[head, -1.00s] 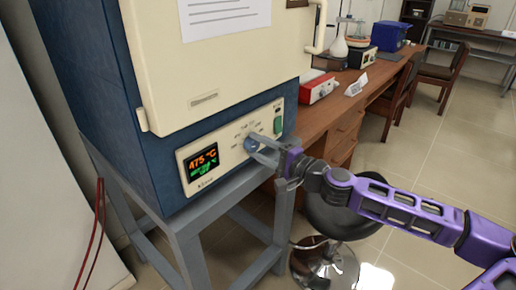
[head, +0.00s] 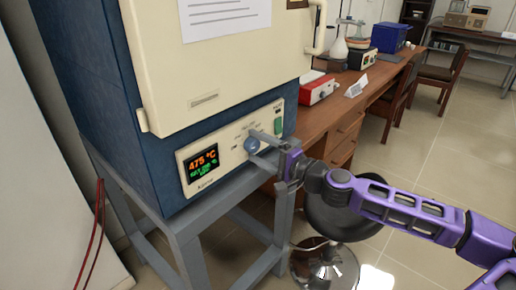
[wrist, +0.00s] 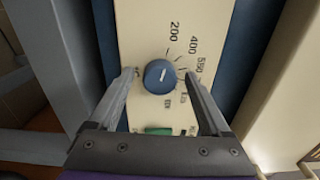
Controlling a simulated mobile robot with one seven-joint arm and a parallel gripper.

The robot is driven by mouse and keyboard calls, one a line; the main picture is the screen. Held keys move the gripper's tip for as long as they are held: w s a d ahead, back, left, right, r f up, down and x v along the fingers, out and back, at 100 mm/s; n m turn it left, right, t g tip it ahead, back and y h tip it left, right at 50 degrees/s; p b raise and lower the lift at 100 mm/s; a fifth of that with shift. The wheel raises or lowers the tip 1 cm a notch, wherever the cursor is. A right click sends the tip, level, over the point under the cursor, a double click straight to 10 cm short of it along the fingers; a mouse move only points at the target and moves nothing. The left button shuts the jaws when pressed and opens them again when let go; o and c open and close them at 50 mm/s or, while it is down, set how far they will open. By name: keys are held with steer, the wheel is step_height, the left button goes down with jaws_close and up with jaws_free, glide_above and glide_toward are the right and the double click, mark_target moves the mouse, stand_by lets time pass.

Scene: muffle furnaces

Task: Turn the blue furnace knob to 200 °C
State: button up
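The blue round knob (head: 251,146) sits on the cream control panel of the blue furnace (head: 88,100). In the wrist view the knob (wrist: 160,77) lies between my fingertips, with gaps on both sides. A short white mark shows on its face, slanting to the upper right, and 200, 400 and 550 are printed around it. My gripper (head: 264,148) is open, its fingers reaching to either side of the knob. The display (head: 202,163) reads 475 °C in orange; the smaller green text is unclear.
A green switch (head: 278,126) is on the panel right of the knob. The cream furnace door (head: 215,70) is shut above. A grey stand (head: 190,228) carries the furnace. A black stool (head: 340,215) is beneath my arm, and a wooden desk (head: 345,112) stands to the right.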

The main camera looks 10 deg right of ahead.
steer(key=shift+d, duration=0.1)
steer(key=p+v, duration=0.1)
steer(key=v, duration=1.6)
steer(key=shift+s, duration=0.15)
